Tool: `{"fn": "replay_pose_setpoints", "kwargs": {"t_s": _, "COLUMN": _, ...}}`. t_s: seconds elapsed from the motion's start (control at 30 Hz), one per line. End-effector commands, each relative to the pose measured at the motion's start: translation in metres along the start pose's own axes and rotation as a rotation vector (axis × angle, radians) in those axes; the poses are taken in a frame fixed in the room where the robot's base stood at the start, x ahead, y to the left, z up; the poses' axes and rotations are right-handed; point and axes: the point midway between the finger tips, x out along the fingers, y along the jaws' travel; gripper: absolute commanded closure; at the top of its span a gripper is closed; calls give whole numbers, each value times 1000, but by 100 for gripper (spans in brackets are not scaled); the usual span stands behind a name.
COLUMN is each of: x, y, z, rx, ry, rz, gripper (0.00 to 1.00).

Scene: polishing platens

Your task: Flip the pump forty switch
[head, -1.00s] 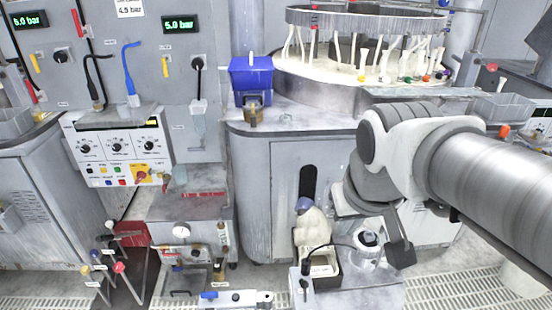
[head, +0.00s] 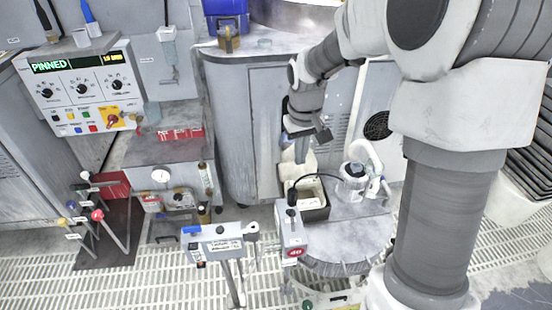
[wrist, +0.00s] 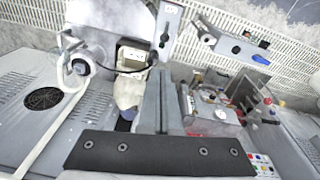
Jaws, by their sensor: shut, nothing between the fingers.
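A grey box (head: 291,228) with a black lever or knob on top and a small red label stands at the front centre. A similar box (wrist: 166,22) shows at the top of the wrist view. My gripper (head: 302,158) points down behind this box, near an open bin, apart from the box. In the wrist view my gripper's fingers (wrist: 158,90) are together with nothing held between them.
A black-edged bin (head: 316,212) and a white pump-like device (head: 356,178) sit close by on the grey stand. A labelled box with a blue lever (head: 212,243) stands to the left. A control panel (head: 85,88) with a "PINNED" display is at upper left. Valve handles (head: 97,215) stand lower left.

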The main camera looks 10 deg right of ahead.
Motion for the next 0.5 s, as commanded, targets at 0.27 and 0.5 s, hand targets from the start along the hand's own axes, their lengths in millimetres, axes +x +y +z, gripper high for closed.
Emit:
{"fn": "replay_pose_setpoints", "kwargs": {"t_s": 0.27, "x": 102, "y": 0, "z": -22, "rx": -16, "ry": -65, "rz": -64, "gripper": 100}}
{"fn": "replay_pose_setpoints", "kwargs": {"t_s": 0.5, "x": 147, "y": -2, "z": -30, "rx": -19, "ry": -88, "rz": -99, "gripper": 100}}
